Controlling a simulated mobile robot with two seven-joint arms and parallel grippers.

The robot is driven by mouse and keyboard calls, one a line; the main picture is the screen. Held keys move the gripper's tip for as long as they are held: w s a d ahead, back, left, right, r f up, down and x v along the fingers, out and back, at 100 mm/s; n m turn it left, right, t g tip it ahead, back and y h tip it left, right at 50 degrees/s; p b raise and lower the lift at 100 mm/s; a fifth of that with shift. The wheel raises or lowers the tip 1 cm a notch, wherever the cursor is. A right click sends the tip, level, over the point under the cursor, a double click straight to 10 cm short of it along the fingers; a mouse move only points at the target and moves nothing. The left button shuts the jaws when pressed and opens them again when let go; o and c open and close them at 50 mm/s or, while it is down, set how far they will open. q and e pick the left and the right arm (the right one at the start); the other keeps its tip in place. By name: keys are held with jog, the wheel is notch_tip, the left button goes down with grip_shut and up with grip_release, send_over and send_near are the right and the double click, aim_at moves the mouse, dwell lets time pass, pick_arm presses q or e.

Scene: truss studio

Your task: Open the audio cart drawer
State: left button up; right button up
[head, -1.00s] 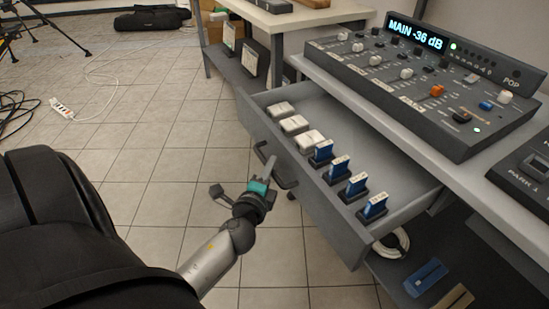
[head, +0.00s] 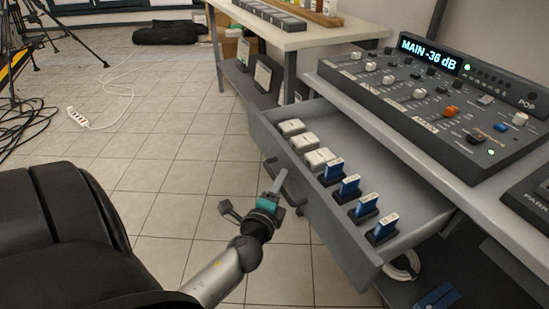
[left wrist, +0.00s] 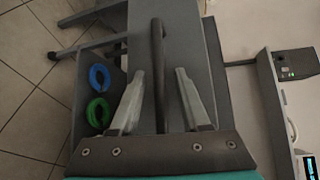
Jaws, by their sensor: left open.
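The audio cart drawer (head: 322,222) is pulled out from under the cart top, with its inside showing. It holds white boxes (head: 303,142) and several blue items with pale tops (head: 349,188). Its dark handle (head: 290,186) is on the front panel. My left gripper (head: 277,184) is at the handle. In the left wrist view the handle bar (left wrist: 158,75) runs between the two open, spread fingers (left wrist: 160,100), with gaps on both sides. My right gripper is in neither view.
A mixing console (head: 430,100) stands on the cart top above the drawer. A second table (head: 280,35) is behind. A white power strip (head: 77,116) and cables lie on the floor at left. Tiled floor in front of the drawer is clear.

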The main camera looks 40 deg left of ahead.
pick_arm(q)
jog(key=b+v, duration=0.3)
jog(key=v, duration=1.2)
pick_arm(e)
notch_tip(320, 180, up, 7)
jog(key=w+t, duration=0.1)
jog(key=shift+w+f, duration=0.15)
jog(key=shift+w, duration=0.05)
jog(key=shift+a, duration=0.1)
